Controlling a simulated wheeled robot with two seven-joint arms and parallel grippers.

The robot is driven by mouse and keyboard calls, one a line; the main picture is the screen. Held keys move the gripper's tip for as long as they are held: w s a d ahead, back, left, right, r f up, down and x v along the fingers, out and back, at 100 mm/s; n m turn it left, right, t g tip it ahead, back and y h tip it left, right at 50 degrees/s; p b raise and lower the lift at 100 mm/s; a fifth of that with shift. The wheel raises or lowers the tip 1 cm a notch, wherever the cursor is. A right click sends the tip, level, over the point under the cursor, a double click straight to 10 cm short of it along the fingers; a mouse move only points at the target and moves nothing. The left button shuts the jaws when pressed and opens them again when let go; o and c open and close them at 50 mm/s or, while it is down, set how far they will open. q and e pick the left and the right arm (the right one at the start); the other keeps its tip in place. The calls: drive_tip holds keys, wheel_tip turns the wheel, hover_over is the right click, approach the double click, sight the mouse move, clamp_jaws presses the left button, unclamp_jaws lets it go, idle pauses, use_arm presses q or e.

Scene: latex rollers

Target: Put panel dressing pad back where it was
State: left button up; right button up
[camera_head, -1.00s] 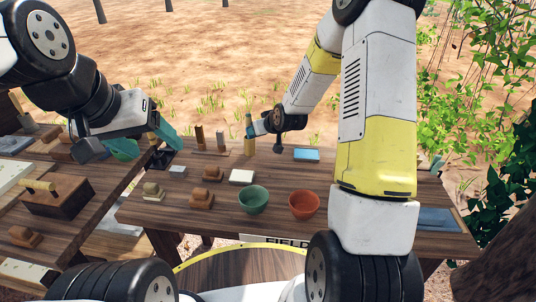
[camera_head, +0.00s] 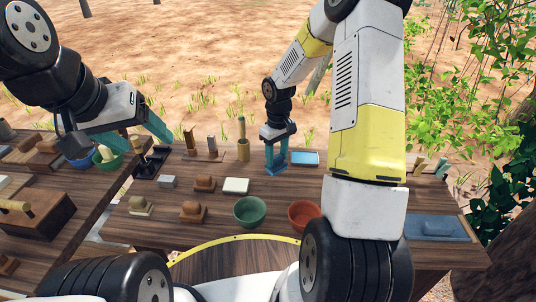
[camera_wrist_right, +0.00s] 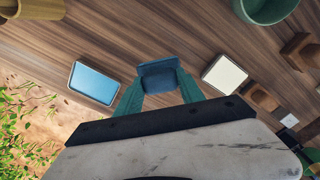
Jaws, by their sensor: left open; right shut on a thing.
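My right gripper (camera_head: 276,160) points down at the back of the middle table, just left of a light blue tray-like piece (camera_head: 304,158). In the right wrist view its teal fingers (camera_wrist_right: 160,88) are shut on a dark blue block (camera_wrist_right: 159,72), which seems to be the panel dressing pad. My left gripper (camera_head: 142,140) is open over the left side, near a black tray (camera_head: 146,173).
A white block (camera_head: 236,186), a green bowl (camera_head: 250,210) and an orange bowl (camera_head: 303,214) stand nearer. A bamboo cup (camera_head: 243,150) is left of my right gripper. Brown blocks (camera_head: 193,211) sit further left. A blue tray (camera_head: 437,228) lies at right.

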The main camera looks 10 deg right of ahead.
wheel_tip(320, 180, down, 5)
drive_tip(key=o, duration=1.2)
drive_tip(key=shift+r, duration=0.1)
wheel_tip(320, 180, up, 12)
drive_tip(key=shift+f, duration=0.15)
wheel_tip(320, 180, up, 7)
drive_tip(key=t, duration=0.1)
hover_over(276, 166)
drive_tip(key=s, duration=0.1)
drive_tip(key=s+r+m+t+y, duration=0.1)
drive_tip(key=s+r+m+t, duration=0.1)
drive_tip(key=s+r, duration=0.5)
drive_tip(key=s+a+r+m+t+y, duration=0.1)
drive_tip(key=s+r+m+t, duration=0.2)
drive_tip(key=s+r, duration=0.4)
drive_tip(key=s, duration=0.7)
drive_tip(key=shift+a, duration=0.3)
drive_tip(key=shift+s, duration=0.1)
